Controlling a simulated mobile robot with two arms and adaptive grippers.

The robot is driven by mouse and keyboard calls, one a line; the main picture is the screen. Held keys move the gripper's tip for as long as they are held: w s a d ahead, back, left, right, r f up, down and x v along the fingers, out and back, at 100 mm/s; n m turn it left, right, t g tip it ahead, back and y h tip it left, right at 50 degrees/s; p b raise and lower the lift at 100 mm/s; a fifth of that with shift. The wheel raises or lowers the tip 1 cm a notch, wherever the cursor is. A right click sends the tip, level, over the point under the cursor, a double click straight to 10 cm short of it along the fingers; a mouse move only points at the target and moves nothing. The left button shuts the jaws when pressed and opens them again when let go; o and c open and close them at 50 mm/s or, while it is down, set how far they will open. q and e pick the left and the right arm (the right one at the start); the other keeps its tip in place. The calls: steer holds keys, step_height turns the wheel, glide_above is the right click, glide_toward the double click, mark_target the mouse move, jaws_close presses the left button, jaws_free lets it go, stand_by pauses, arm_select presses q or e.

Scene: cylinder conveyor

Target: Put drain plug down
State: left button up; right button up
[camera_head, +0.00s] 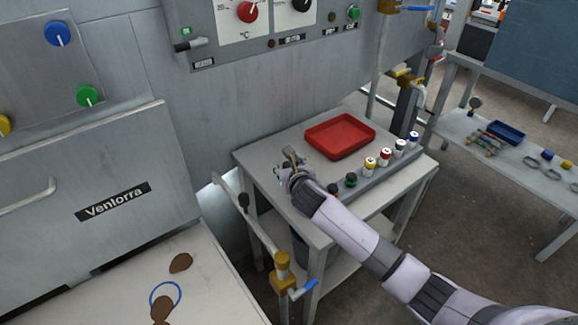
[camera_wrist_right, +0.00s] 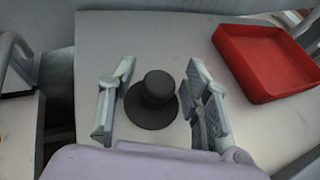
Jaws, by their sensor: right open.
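The drain plug (camera_wrist_right: 157,98) is a dark grey knob on a wide round flange. In the right wrist view it stands upright on the light grey table top (camera_wrist_right: 115,35), flange down. My right gripper (camera_wrist_right: 161,66) is open, with one finger on each side of the plug and gaps between. In the head view my right gripper (camera_head: 291,158) is low over the left part of the table (camera_head: 262,158). The plug cannot be made out there, behind the gripper. My left gripper is not in view.
A red tray (camera_head: 340,137) lies right of the gripper. Several coloured-capped cylinders stand in a row along the table's front right, such as a yellow one (camera_head: 370,163). A pipe with a brass valve (camera_head: 282,262) runs along the table's left side.

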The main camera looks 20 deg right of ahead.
steer(key=p+v, duration=0.1)
steer(key=v, duration=1.1)
steer(key=shift+d, duration=0.1)
